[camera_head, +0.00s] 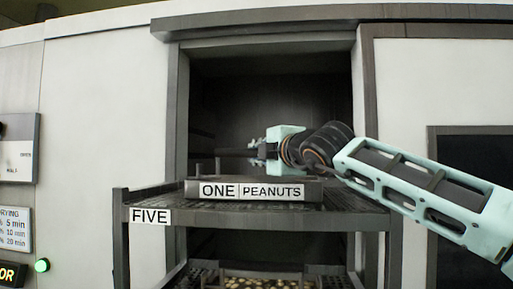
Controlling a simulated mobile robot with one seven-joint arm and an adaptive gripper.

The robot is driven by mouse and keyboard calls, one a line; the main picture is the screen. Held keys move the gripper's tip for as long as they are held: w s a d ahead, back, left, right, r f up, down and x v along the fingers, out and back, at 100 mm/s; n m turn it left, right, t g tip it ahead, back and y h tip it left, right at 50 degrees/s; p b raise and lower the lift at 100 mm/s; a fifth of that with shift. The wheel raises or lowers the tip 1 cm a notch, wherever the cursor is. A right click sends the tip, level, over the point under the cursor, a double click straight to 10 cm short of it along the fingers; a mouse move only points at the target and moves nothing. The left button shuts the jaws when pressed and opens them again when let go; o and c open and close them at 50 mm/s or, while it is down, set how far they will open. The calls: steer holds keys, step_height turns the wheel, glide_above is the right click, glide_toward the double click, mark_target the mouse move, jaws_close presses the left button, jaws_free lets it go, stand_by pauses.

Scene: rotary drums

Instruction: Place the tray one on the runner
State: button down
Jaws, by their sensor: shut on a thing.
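Tray one (328,192), a dark flat tray with a white label reading "ONE PEANUTS", is at the mouth of the dark cabinet opening. It appears level, just above or on a dark slatted rack (350,219) labelled "FIVE". I cannot tell whether the tray touches the rack. My gripper (235,152) comes in from the right above the tray, fingers pointing left. It is shut on tray one, seemingly at a thin dark upright part near the tray's left end; the exact grip is hard to see. I cannot make out which part is the runner.
Below, another tray (262,284) with pale pieces shows at the bottom edge. The opening's dark side frames (176,110) stand close on both sides. A panel with a green light (42,265) is at left. The upper cabinet interior (270,95) looks empty.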

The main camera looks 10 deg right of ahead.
steer(key=shift+r, duration=0.1)
steer(key=c, duration=2.3)
jaws_free()
steer(key=shift+f, duration=0.25)
steer(key=o, duration=0.5)
steer(key=shift+s+r, duration=0.1)
steer(key=shift+c, duration=0.2)
steer(key=shift+r, duration=0.1)
steer(key=b+v, duration=0.4)
steer(key=v, duration=0.8)
steer(key=shift+b, duration=0.3)
